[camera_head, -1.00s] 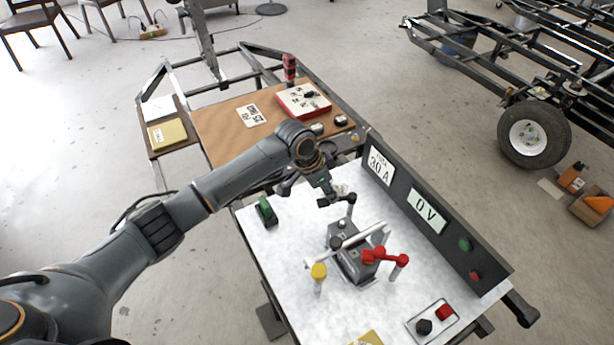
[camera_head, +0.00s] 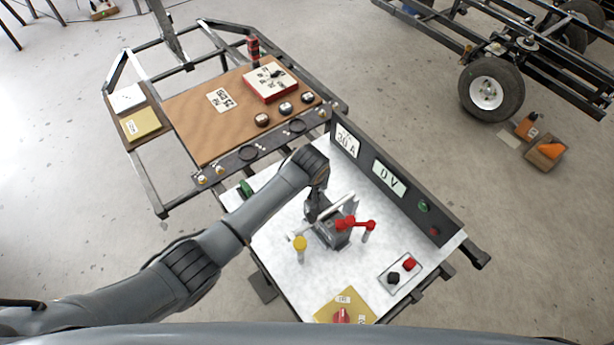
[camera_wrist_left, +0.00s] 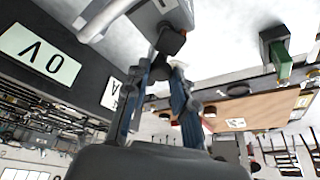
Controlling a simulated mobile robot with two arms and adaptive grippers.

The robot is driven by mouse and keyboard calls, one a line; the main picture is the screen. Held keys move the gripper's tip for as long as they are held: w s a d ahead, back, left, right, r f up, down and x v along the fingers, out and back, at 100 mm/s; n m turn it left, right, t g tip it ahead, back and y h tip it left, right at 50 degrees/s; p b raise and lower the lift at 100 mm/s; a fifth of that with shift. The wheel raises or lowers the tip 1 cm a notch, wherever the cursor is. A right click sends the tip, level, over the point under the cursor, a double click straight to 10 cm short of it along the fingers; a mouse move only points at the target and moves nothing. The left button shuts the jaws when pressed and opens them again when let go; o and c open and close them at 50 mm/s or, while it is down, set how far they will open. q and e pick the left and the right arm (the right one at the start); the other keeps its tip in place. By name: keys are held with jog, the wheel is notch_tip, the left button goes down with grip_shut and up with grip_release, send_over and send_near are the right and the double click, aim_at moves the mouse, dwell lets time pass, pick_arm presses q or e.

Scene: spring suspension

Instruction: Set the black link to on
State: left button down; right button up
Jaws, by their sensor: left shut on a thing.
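The grey switch device (camera_head: 333,233) stands on the white bench top with its red link (camera_head: 355,224) on the right side. The black link (camera_wrist_left: 170,40) shows in the left wrist view at the grey device's end, right at my left fingertips. My left gripper (camera_wrist_left: 160,73) is shut on the black link; in the head view my own arm hides most of the gripper and the link. I cannot tell the link's exact position. My right gripper is in neither view.
A dark panel with a 30 A display (camera_head: 346,140) and a 0 V display (camera_head: 389,178) stands along the right edge. A yellow-capped post (camera_head: 300,243), a green block (camera_head: 246,188), a two-button plate (camera_head: 400,272) and a red knob (camera_head: 341,315) are on the bench.

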pick_arm(q)
jog(key=shift+s+d+n, duration=0.1)
jog(key=shift+d+n, duration=0.25)
jog(key=shift+n, duration=0.15)
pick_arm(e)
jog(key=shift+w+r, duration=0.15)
pick_arm(q)
jog(key=c, duration=1.1)
grip_release()
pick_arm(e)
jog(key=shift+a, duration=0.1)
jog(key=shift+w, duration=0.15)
pick_arm(q)
jog(key=shift+r, duration=0.1)
jog(key=d+v, duration=0.1)
jog(key=v, duration=1)
jog(key=shift+s+a+r, duration=0.3)
jog(key=shift+a+r, duration=0.05)
